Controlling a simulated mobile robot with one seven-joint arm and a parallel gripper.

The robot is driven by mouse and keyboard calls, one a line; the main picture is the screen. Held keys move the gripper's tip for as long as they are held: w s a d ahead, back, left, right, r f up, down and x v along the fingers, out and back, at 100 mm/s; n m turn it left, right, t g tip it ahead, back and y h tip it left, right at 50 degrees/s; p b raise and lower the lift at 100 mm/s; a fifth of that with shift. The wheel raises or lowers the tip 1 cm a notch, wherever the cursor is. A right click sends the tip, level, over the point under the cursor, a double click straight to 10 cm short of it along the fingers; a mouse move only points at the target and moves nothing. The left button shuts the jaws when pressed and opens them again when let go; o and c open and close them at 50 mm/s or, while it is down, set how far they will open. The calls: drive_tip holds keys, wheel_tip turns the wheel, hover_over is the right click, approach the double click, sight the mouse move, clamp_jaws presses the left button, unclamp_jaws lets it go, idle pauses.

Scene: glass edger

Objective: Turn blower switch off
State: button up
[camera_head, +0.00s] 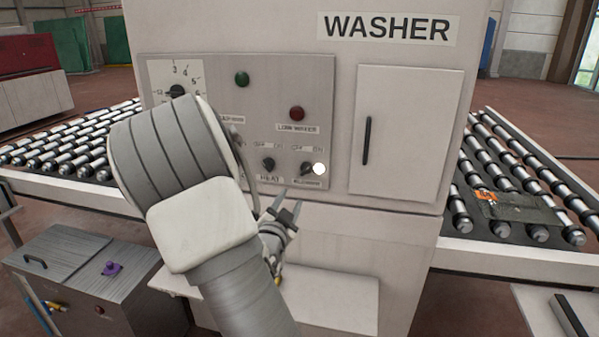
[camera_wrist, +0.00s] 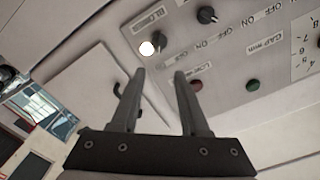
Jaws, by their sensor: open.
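The blower switch is a small dark knob (camera_head: 306,169) at the lower right of the washer's control panel, under OFF and ON labels. A bright white lamp (camera_head: 319,169) is lit right beside it. The knob's exact pointing is too small to tell. In the wrist view, which shows the panel upside down, the knob (camera_wrist: 159,38) and lit lamp (camera_wrist: 146,48) lie beyond my fingertips, by the BLOWER label (camera_wrist: 150,17). My gripper (camera_head: 290,199) is open and empty, just below the knob in the head view and apart from it. It also shows in the wrist view (camera_wrist: 160,73).
The heat knob (camera_head: 268,163) is close left of the blower knob. A red button (camera_head: 297,113) and green button (camera_head: 242,78) sit above. A cabinet door with a black handle (camera_head: 367,141) is to the right. A pale ledge (camera_head: 335,300) juts out below.

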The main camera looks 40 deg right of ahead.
sight(305, 170)
drive_tip(key=p+x, duration=0.2)
drive_tip(key=x, duration=1.4)
drive_tip(key=shift+w+d, duration=0.1)
clamp_jaws()
